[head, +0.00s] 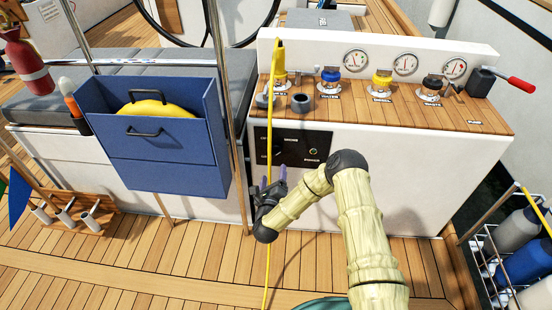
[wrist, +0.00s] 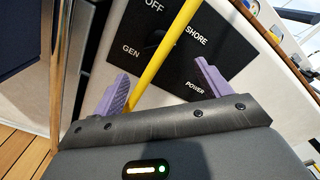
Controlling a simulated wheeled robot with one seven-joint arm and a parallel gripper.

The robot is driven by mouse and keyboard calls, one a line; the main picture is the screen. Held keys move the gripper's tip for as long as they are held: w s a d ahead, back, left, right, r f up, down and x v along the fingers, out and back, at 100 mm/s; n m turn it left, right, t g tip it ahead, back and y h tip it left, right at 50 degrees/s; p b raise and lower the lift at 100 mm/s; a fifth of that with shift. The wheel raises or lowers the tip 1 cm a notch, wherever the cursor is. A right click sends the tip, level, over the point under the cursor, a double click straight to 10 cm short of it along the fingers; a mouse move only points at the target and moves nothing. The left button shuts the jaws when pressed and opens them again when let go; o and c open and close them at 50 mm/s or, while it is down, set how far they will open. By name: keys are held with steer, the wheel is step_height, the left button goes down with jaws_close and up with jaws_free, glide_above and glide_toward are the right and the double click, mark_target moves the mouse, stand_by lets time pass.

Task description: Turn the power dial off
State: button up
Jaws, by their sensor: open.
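The black power panel (head: 302,146) is on the white front wall below the wooden counter. In the wrist view the panel (wrist: 215,65) shows the words OFF, SHORE, GEN and POWER. A dark dial (wrist: 166,47) sits among them, partly hidden by a yellow line (wrist: 172,38); which word it points at is unclear. My gripper (head: 279,189) is below the panel in the head view. In the wrist view my gripper (wrist: 162,74) is open, its purple fingers spread toward the panel and apart from the dial. The line crosses the view between the fingers; I cannot tell whether it touches them.
The yellow line (head: 268,220) hangs from the counter to the deck in front of the panel. A blue box (head: 150,176) and a metal post (head: 236,150) stand left. Gauges and valves (head: 382,84) line the counter above. A bottle crate (head: 505,285) stands at right.

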mark_target(276, 152)
steer(key=w+b, duration=0.1)
steer(key=w, duration=0.9)
steer(key=shift+w+d, duration=0.15)
steer(key=shift+d, duration=0.05)
steer(key=c, duration=1)
